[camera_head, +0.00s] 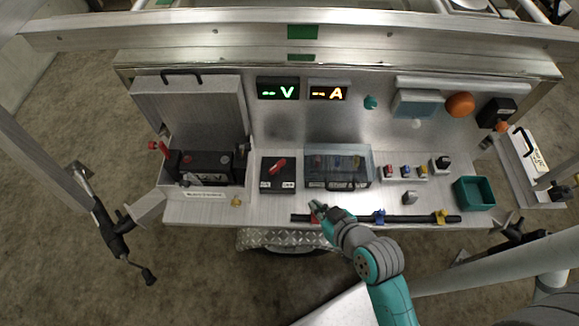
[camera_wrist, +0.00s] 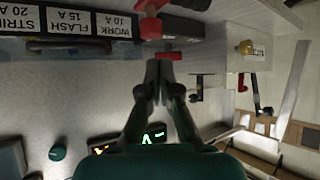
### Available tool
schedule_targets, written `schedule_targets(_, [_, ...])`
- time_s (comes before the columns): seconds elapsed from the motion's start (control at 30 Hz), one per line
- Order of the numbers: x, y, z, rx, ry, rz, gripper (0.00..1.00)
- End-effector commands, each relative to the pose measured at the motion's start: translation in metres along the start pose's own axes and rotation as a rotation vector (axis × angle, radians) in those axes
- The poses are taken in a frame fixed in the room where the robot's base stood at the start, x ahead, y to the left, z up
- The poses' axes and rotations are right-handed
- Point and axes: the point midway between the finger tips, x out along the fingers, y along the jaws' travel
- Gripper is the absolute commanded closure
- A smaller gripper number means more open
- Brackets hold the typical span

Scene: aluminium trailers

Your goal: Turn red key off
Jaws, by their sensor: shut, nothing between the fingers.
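The red key (camera_head: 278,167) is on a black-topped switch box (camera_head: 271,180), left of the clear-lidded fuse case (camera_head: 337,165). In the head view its handle slants up to the right. Two small labels on the box front are too small to read. My gripper (camera_head: 315,206) is shut and empty, in front of the panel, below and right of the key and apart from it. In the upside-down wrist view my fingertips (camera_wrist: 158,68) point toward a red part (camera_wrist: 169,56) that appears to be the key. The fingers are close to it in that picture; contact cannot be told.
A black bar (camera_head: 400,218) with red, blue and yellow clips runs along the front edge near my gripper. The battery (camera_head: 205,166) sits in an open-lidded metal box to the left. A green bin (camera_head: 474,193) stands at the right. V (camera_head: 278,89) and A (camera_head: 328,92) displays are lit.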

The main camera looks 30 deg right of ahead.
Motion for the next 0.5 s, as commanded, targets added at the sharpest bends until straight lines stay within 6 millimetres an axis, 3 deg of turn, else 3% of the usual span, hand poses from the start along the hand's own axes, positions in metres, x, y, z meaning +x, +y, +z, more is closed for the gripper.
schedule_targets(0.2, [0.025, 0.010, -0.035, -0.048, -0.046, -0.063, 1.00])
schedule_targets(0.5, [0.039, 0.022, -0.070, -0.124, -0.102, -0.143, 1.00])
